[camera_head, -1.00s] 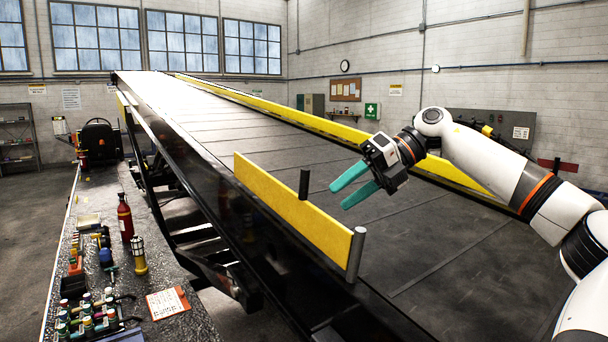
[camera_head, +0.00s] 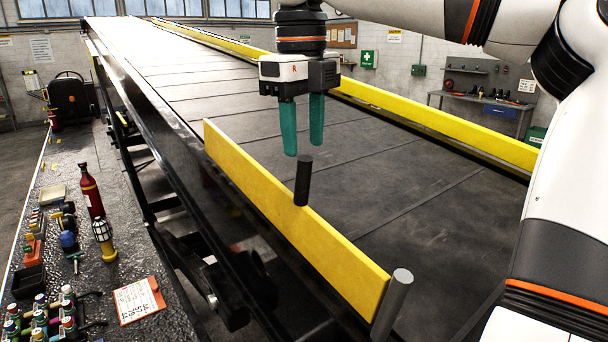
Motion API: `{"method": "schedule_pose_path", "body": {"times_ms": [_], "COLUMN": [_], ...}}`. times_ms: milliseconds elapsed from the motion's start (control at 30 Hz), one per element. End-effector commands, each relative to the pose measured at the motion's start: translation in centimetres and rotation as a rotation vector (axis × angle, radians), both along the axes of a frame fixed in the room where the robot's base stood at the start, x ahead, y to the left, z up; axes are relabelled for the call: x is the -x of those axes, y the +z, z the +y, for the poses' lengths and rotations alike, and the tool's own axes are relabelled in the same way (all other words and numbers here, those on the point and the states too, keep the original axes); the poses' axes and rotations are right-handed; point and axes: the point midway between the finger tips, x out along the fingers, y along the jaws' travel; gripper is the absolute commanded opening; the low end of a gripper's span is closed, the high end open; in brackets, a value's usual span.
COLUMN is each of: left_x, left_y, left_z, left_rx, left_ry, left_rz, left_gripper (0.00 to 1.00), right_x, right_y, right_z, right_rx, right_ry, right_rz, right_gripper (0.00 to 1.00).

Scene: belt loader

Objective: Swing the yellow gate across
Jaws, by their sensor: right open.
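The yellow gate (camera_head: 265,190) is a long upright panel along the near left edge of the dark belt (camera_head: 400,180). Its near end meets a grey metal post (camera_head: 393,305). A black upright handle (camera_head: 302,181) stands at the middle of the gate and rises above its top edge. My right gripper (camera_head: 303,148) points down above the belt, just above and behind the handle in the picture. Its two teal fingers are open with nothing between them. The fingertips look close to the handle's top, but I cannot tell whether they touch. My left gripper is not in view.
A yellow rail (camera_head: 430,117) runs along the belt's far side. A workbench (camera_head: 125,255) at left holds a red bottle (camera_head: 91,192), a yellow lantern (camera_head: 104,240), a clipboard (camera_head: 139,300) and several small tools. The belt surface around the gate is clear.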

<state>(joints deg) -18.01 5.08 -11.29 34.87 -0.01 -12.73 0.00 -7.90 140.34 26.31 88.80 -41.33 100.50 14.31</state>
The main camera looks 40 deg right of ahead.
Motion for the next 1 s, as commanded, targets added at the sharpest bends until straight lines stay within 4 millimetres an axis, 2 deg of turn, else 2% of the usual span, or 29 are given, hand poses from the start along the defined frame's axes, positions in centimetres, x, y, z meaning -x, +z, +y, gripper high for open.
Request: {"method": "schedule_pose_path", "body": {"times_ms": [167, 400, 567, 800, 867, 1000], "left_x": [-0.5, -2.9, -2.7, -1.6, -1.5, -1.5], "left_y": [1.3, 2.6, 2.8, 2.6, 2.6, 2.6], "left_z": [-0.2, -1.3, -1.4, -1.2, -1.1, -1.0], "left_rx": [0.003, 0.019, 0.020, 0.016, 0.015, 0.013], "left_ry": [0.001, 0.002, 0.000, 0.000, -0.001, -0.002], "left_rz": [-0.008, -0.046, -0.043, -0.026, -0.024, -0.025], "left_gripper": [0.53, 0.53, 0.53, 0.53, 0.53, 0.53], "right_x": [0.1, 0.0, 0.0, -0.1, -0.1, -0.1], "right_y": [-3.5, -7.0, -7.9, -8.1, -8.1, -8.1], "right_z": [-0.1, -0.2, -0.2, -0.3, -0.3, -0.3], "right_rx": [-0.005, -0.003, -0.003, -0.002, -0.002, -0.002], "right_ry": [0.003, 0.000, 0.000, -0.001, -0.001, -0.001], "right_rz": [0.004, 0.001, -0.001, -0.002, -0.002, -0.002], "right_gripper": [0.43, 0.43, 0.43, 0.43, 0.37, 0.14]}}
